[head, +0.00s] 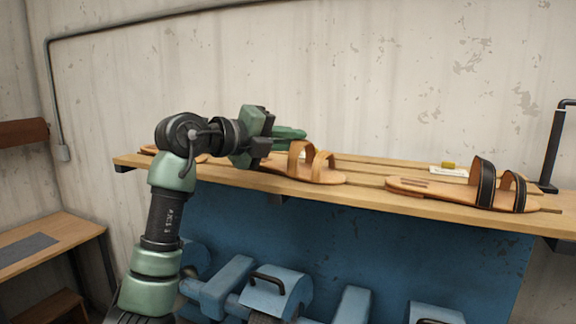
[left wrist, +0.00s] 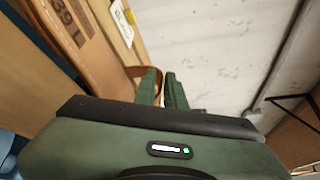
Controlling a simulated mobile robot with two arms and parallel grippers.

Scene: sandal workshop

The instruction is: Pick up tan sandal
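The tan sandal (head: 308,168) lies on the wooden shelf, its two light straps standing up from the sole. My left gripper (head: 292,133) is just above and behind its straps, at the wall side. My right gripper is out of view.
A sandal with black straps (head: 487,185) lies farther right on the shelf (head: 375,195). Another tan sole is partly hidden behind my left arm. Blue machinery (head: 275,290) stands below; the wall is close behind.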

